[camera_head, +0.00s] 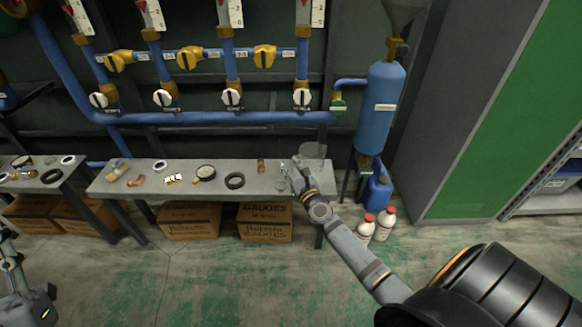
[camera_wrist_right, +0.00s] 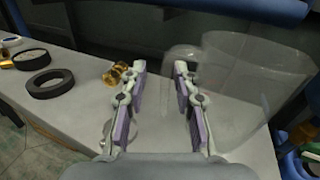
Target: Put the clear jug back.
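The clear jug (camera_head: 312,152) stands at the right end of the grey bench (camera_head: 130,185). In the right wrist view the transparent jug (camera_wrist_right: 250,85) fills the right side, with its handle side toward my fingers. My right gripper (camera_head: 290,168) is over the bench end, just left of the jug.
A brass fitting (camera_head: 261,166), black ring (camera_head: 235,181) and gauge (camera_head: 205,172) lie left on the bench. A blue tank (camera_head: 380,115) with a funnel (camera_head: 402,14) stands right. A blue can (camera_head: 378,193) and white bottles (camera_head: 385,222) are below. Cardboard boxes (camera_head: 264,222) sit under the bench.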

